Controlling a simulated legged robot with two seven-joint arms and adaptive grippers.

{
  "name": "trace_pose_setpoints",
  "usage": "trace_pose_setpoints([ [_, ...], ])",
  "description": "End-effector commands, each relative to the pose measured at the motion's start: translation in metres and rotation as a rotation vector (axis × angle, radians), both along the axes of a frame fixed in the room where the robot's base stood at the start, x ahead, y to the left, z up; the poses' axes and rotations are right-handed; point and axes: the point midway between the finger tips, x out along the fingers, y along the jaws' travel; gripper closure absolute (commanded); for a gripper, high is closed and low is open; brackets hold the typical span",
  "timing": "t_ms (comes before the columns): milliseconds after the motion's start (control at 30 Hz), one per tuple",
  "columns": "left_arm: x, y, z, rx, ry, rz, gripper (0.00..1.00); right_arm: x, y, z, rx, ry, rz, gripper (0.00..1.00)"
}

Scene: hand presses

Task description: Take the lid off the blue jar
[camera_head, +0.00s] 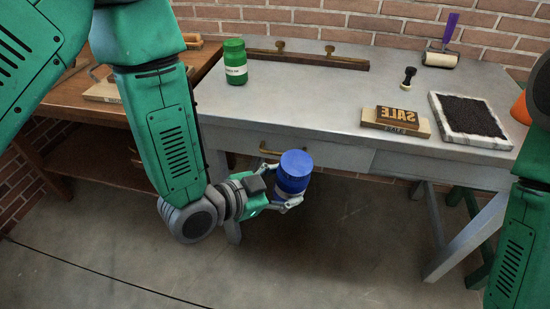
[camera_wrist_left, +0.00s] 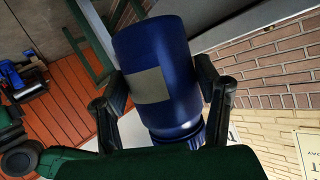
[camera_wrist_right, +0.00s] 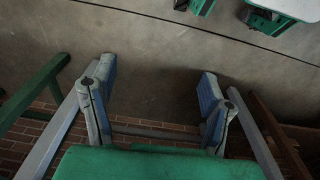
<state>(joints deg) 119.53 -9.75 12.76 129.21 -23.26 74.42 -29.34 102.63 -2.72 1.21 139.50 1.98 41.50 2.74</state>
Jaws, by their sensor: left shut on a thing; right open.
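The blue jar (camera_head: 291,184) is in front of the grey table, off its surface and roughly upright. Its lid (camera_head: 296,161) is on top. My left gripper (camera_head: 284,199) is shut around the jar's body, below the lid. In the left wrist view the jar (camera_wrist_left: 158,50) fills the space between the fingers (camera_wrist_left: 166,88), with a pale label facing the camera and the ribbed lid (camera_wrist_left: 185,138) low in the picture. My right gripper (camera_wrist_right: 155,105) is open and empty in its wrist view. Its fingers are out of the head view.
A wooden bench (camera_head: 100,155) stands at left. The floor in front is clear.

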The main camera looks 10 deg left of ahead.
Motion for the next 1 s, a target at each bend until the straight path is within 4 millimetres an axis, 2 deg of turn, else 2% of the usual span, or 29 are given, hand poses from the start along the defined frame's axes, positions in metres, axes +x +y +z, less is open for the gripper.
trace_pose_setpoints([
  [167,0.002,0.002,0.002,-0.007,-0.006,0.002,1.00,0.058,0.027,0.004,0.032,-0.137,-0.372,0.30],
  [367,0.002,0.004,0.002,-0.010,-0.007,0.004,1.00,0.143,0.074,0.031,0.175,-0.322,-1.077,0.30],
  [500,0.002,0.002,0.003,-0.007,-0.008,0.003,1.00,0.194,0.107,0.065,0.340,-0.394,-1.629,0.30],
  [600,0.002,0.001,0.003,-0.006,-0.008,0.002,1.00,0.221,0.133,0.094,0.466,-0.401,-2.031,0.30],
  [700,0.002,-0.001,0.003,-0.005,-0.008,0.002,1.00,0.240,0.160,0.128,0.587,-0.362,-2.434,0.30],
  [833,0.002,0.000,0.003,-0.005,-0.008,0.003,1.00,0.254,0.200,0.176,0.702,-0.246,-2.957,0.30],
  [867,0.002,0.000,0.003,-0.006,-0.008,0.003,1.00,0.255,0.210,0.188,-0.705,0.207,3.031,0.30],
  [1000,0.002,0.001,0.003,-0.007,-0.008,0.003,1.00,0.253,0.254,0.242,-0.509,0.009,2.593,0.30],
])
